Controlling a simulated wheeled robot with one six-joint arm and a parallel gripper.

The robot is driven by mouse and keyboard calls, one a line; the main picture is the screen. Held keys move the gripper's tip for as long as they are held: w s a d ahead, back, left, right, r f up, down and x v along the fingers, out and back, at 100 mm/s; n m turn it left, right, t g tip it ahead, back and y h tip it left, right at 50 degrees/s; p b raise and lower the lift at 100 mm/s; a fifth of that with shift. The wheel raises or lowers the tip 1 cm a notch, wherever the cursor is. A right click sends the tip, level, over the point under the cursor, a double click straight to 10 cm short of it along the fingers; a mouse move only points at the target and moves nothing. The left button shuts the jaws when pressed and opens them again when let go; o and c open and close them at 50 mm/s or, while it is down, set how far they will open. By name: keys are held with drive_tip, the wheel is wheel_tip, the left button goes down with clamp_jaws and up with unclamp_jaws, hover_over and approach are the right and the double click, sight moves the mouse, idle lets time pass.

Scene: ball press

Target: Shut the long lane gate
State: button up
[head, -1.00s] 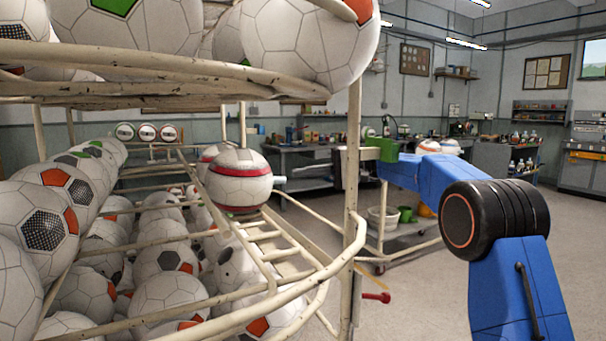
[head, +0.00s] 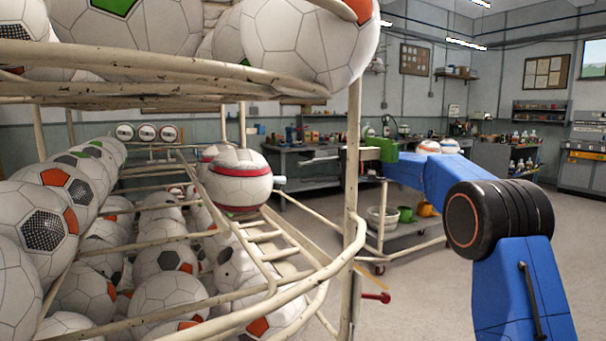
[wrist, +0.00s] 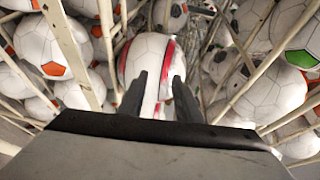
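A white ball with red bands (head: 238,180) sits at the front of a ladder-like lane (head: 275,255) of the cream ball rack. A short pale rod end (head: 280,180) shows just right of the ball; I cannot tell if it belongs to the long lane gate. No gate stands out clearly. My gripper (head: 305,160) is right of the ball, partly hidden behind a rack post. In the wrist view the two dark fingers (wrist: 160,80) are apart, with the banded ball (wrist: 145,58) beyond and between them. I see nothing held, and cannot tell whether they touch anything.
The cream rack post (head: 353,200) and curved rails (head: 300,285) stand close to my arm. A red handle (head: 378,297) sticks out low on the post. Several patterned balls (head: 165,260) fill the rack. A low cart (head: 410,235) stands behind; open floor lies right.

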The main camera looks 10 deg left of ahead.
drive_tip(key=v, duration=1.5)
drive_tip(key=shift+d+f, duration=0.15)
